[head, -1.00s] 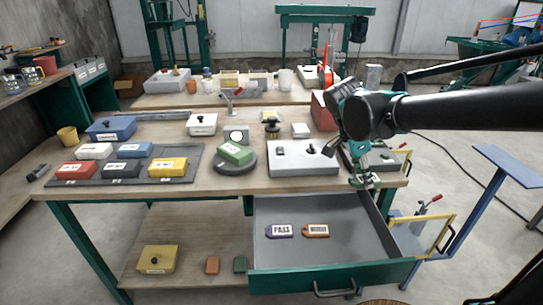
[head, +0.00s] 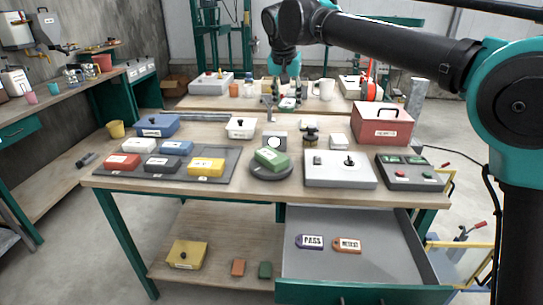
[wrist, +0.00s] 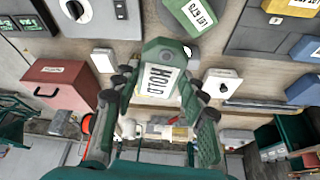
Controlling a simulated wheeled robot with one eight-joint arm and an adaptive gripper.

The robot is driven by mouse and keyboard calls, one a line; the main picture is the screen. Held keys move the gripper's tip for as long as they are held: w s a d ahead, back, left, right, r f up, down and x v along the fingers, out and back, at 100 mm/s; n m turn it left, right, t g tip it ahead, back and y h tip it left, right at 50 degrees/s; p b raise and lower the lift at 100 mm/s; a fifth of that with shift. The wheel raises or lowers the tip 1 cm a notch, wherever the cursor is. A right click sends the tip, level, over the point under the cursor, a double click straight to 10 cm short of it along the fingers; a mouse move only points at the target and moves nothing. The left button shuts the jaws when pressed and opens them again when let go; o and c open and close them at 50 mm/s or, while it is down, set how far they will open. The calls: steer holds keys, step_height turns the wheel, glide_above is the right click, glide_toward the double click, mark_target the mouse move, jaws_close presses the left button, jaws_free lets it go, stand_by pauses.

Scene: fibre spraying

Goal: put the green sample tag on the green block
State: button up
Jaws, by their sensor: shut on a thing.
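The green sample tag (wrist: 161,70), labelled HOLD, is between the fingers of my gripper (wrist: 160,85) in the wrist view, its hole end pointing away from the palm. In the head view my gripper (head: 289,97) is raised over the back part of the bench, behind the green block. The green block (head: 272,157) has a white label and sits turned at an angle on a dark round disc (head: 268,173). The block also shows at the top of the wrist view (wrist: 188,14), apart from the tag.
The open drawer (head: 350,273) holds a purple PASS tag (head: 311,242) and an orange tag (head: 347,245). A red case (head: 384,124) stands at right.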

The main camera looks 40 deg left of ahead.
steer(key=r+n, duration=0.2)
glide_above(271, 154)
steer(key=s+d, duration=0.1)
steer(key=shift+y, duration=0.4)
step_height(271, 154, down, 20)
steer(key=shift+r, duration=0.1)
steer(key=o, duration=0.9)
steer(key=shift+o, duration=0.2)
steer(key=shift+s, duration=0.1)
